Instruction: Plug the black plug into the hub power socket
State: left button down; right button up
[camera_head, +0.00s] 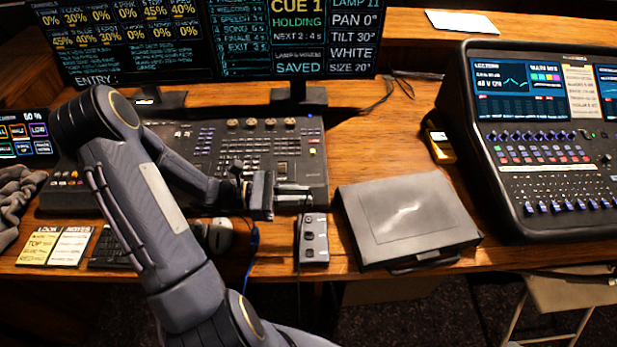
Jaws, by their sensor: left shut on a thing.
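My left gripper (296,193) reaches in from the left over the front of the lighting desk, with its fingers pointing right. It is shut on a small dark thing, taken to be the black plug, which is mostly hidden by the fingers. A slim dark grey box with several round sockets (313,238), which looks like the hub, lies at the front edge of the table. The gripper is above and slightly behind this box, apart from it in the picture. I cannot tell which socket is the power one. My right gripper is not in view.
The lighting desk (318,160) lies behind the gripper, with monitors (130,45) at the back. A closed grey case (405,215) sits just right of the hub. A blue cable (252,245) hangs over the front edge. An audio mixer (555,210) stands at the right.

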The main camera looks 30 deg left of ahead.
pick_arm(q)
jog(key=shift+w+a+f+b, duration=0.15)
jog(key=shift+f+b, duration=0.5)
jog(key=shift+b, duration=0.05)
jog(key=b, duration=0.4)
send_over(299, 220)
notch_tip(299, 220, down, 4)
jog(key=shift+f, duration=0.25)
jog(key=shift+p, duration=0.4)
dwell(0.8)
jog(key=shift+f, duration=0.35)
jog(key=c, duration=1.3)
grip_release()
jog(key=shift+c, duration=0.2)
